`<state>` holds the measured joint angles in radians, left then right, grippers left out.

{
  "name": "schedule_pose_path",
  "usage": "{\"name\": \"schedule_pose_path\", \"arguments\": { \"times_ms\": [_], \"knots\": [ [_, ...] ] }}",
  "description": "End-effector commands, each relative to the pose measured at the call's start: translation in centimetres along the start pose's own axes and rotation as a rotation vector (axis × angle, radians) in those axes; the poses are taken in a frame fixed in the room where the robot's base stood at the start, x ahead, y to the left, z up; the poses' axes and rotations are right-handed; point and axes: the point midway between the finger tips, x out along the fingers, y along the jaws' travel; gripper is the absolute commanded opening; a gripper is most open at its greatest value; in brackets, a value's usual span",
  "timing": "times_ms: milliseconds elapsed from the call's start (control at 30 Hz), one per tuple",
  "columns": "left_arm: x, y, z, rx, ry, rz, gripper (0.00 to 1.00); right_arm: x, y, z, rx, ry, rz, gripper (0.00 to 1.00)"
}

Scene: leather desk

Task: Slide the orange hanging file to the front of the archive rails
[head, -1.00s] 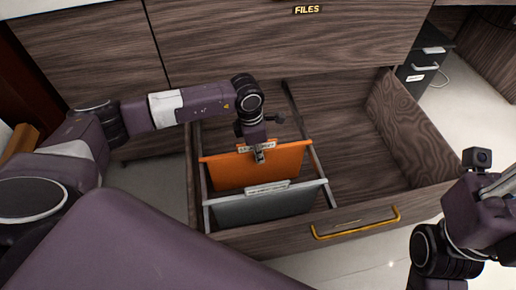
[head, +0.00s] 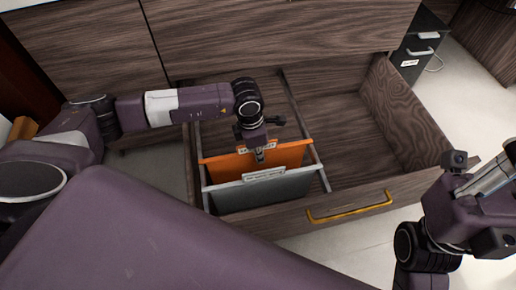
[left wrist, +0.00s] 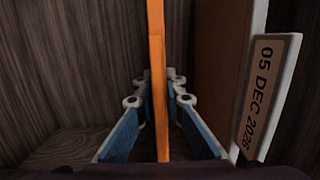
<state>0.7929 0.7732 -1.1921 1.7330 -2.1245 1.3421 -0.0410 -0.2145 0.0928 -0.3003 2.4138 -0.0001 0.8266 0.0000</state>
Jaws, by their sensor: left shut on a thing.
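The orange hanging file (head: 235,164) hangs across the archive rails (head: 317,155) in the open drawer, just behind the grey hanging file (head: 250,192). My left gripper (head: 260,155) is shut on the orange file's top edge, near its label. In the left wrist view, the orange file (left wrist: 157,60) stands edge-on between the blue finger pads of this gripper (left wrist: 160,95). A label reading "05 DEC 2026" (left wrist: 264,95) shows to its right. My right arm is at the right edge of the head view; its fingertips cannot be made out.
The wooden drawer front (head: 390,210) has a yellow handle (head: 350,206). The grey file hangs close to this front. The drawer's right side (head: 345,125) is empty. A dark cabinet (head: 415,45) stands beyond, at the back right.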

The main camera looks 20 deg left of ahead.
Motion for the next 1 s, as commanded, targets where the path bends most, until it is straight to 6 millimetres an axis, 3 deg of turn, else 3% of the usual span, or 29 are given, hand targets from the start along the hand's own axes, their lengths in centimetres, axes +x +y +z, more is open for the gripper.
{"name": "schedule_pose_path", "arguments": {
  "times_ms": [1000],
  "knots": [
    [-0.1,-4.6,0.0,0.0,-0.001,-0.001,0.0,-0.9,0.2,0.0,0.006,-0.056,0.028,0.15]
  ]
}}
